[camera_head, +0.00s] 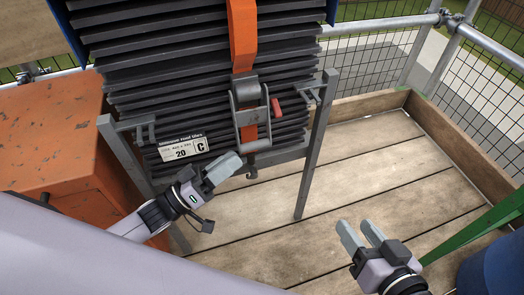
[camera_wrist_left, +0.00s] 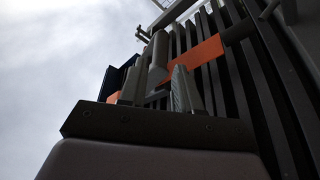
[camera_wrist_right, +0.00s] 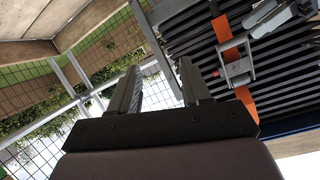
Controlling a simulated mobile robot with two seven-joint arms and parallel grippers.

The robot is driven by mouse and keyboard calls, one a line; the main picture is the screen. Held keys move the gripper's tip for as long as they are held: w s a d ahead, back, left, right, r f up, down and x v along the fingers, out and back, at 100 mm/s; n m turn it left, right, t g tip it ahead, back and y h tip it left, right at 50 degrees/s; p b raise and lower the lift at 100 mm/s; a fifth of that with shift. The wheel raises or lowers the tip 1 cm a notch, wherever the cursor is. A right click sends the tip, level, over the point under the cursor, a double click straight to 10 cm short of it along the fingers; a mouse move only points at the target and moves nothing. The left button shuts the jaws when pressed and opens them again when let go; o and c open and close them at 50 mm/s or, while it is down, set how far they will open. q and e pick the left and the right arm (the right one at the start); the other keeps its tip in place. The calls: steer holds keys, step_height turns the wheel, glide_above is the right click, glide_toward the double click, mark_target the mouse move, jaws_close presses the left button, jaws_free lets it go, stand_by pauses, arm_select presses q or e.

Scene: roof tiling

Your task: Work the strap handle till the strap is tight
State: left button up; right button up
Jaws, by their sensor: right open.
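An orange strap (camera_head: 243,38) runs down over a stack of dark tiles (camera_head: 185,60). Its grey metal ratchet buckle with the strap handle (camera_head: 249,92) sits on the stack's front face, with a small red tab (camera_head: 276,107) beside it. My left gripper (camera_head: 212,178) is open and empty, below and left of the buckle and apart from it. In the left wrist view, the handle (camera_wrist_left: 158,60) shows beyond and between its fingers. My right gripper (camera_head: 360,228) is open and empty over the planks, lower right of the buckle. The buckle also shows in the right wrist view (camera_wrist_right: 237,68).
A grey metal frame (camera_head: 313,150) holds the stack, with a leg standing on the planks (camera_head: 320,250). An orange metal box (camera_head: 50,130) stands at the left. A wooden edge board (camera_head: 462,140) and mesh fence bound the right. A blue drum (camera_head: 495,265) and green bar are lower right.

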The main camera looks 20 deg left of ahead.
mark_target(255, 142)
arm_select(q)
steer(key=shift+b+x, duration=0.75)
steer(key=shift+x, duration=2.9)
steer(key=shift+s, duration=0.1)
jaws_close()
